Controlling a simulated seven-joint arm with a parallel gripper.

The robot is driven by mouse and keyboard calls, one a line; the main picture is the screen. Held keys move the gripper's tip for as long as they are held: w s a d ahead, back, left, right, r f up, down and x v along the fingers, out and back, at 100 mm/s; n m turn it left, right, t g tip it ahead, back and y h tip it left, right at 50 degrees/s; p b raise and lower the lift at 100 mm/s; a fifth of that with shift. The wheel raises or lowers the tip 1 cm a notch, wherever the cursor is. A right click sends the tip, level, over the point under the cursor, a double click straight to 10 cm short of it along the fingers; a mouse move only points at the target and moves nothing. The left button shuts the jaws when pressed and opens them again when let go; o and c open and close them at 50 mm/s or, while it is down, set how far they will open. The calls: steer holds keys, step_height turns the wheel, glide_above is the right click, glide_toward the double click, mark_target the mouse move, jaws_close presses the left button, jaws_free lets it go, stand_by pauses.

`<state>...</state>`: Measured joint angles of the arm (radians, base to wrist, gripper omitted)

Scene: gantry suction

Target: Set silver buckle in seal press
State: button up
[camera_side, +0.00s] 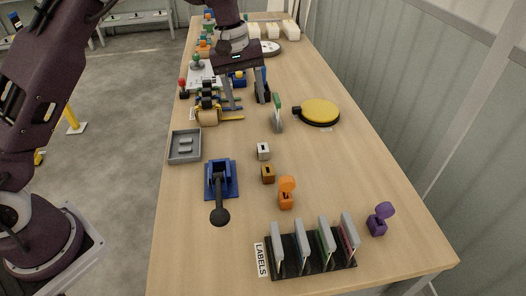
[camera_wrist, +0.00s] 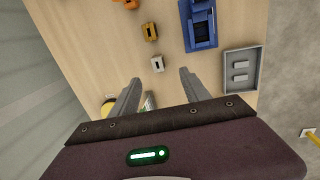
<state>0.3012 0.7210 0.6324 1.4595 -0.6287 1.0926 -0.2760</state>
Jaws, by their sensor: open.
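The silver buckle (camera_side: 263,151) is a small pale block with a dark slot, lying on the table. It also shows in the wrist view (camera_wrist: 157,64), just beyond and between my fingers. The seal press (camera_side: 231,184) is blue, with a dark lever ending in a round black knob. Part of it shows at the top of the wrist view (camera_wrist: 201,27). My gripper (camera_side: 246,98) is open with nothing between its fingers. It hangs over the table, farther back than the buckle in the side view.
A gold block (camera_side: 268,174) and an orange piece (camera_side: 286,195) lie near the buckle. A grey tray (camera_side: 172,157) stands left of the press. A label rack (camera_side: 318,264), purple piece (camera_side: 377,225) and yellow round pad (camera_side: 319,112) are on the right side or front.

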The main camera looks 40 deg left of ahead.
steer(key=g+y, duration=0.1)
steer(key=y, duration=0.1)
glide_above(263, 147)
step_height(263, 147, down, 12)
steer(key=f, duration=0.7)
steer(key=shift+s+d+f, duration=0.1)
steer(key=shift+s+d, duration=0.25)
steer(key=shift+s, duration=0.05)
jaws_close()
